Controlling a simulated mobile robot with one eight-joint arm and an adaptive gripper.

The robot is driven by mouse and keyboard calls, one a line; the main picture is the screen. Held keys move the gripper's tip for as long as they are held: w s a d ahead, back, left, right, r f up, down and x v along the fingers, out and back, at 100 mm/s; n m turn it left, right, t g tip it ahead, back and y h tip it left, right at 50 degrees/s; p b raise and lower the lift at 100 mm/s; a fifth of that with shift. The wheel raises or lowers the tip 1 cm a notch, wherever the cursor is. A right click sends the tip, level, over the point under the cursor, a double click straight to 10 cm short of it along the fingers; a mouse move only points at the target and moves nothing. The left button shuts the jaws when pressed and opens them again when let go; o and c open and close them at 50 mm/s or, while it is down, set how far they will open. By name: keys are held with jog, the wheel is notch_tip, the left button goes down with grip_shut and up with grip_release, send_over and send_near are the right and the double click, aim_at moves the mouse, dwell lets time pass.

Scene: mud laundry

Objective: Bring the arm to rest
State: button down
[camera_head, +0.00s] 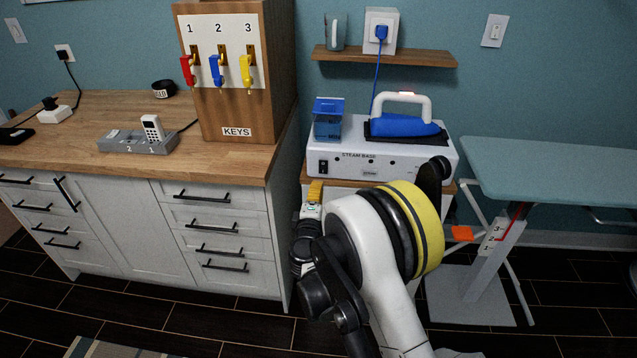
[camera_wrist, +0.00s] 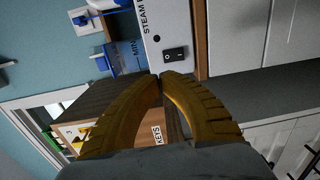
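My gripper (camera_head: 315,191) is in front of the steam base's left end, above the dark floor. In the wrist view, the two ridged yellow fingers of my gripper (camera_wrist: 161,77) curve together and their tips meet, with nothing seen between them. My white arm with a yellow band fills the lower middle of the head view and hides part of the stand below the steam base. The white steam base (camera_head: 380,158) carries a blue iron (camera_head: 403,126) and a blue container (camera_head: 328,120). The steam base's switch end also shows in the wrist view (camera_wrist: 166,27).
The wooden counter (camera_head: 70,120) stands left, with a key board (camera_head: 236,105) holding red, blue and yellow keys. An ironing board (camera_head: 560,165) is at the right, close to my arm. A wall shelf (camera_head: 385,57) is above the iron. Open floor (camera_head: 250,325) lies at the front.

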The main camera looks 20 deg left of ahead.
dwell(0.3)
jog(key=w+d+r+m+g+h, duration=0.1)
jog(key=w+d+r+m+h, duration=0.15)
jog(key=d+r, duration=0.35)
jog(key=w+d+r+m+g+h, duration=0.1)
jog(key=d+r+m+h, duration=0.2)
jog(key=d, duration=0.5)
jog(key=s+d+r+m+g, duration=0.2)
jog(key=s+d+r+m, duration=0.15)
jog(key=d, duration=0.55)
jog(key=s+d+r+m+g, duration=0.1)
jog(key=s+d+r+m, duration=0.25)
jog(key=d, duration=0.55)
jog(key=s+d+r+m+g, duration=0.2)
jog(key=s+d+m+g, duration=0.1)
jog(key=s+d, duration=0.75)
jog(key=s+f+m+g, duration=0.1)
jog(key=s+f+m, duration=0.1)
jog(key=s, duration=0.7)
jog(key=s+d+f+m+g+y, duration=0.1)
jog(key=s+f+m, duration=0.1)
jog(key=s, duration=0.7)
jog(key=shift+d+f+m, duration=0.25)
jog(key=shift+m, duration=0.3)
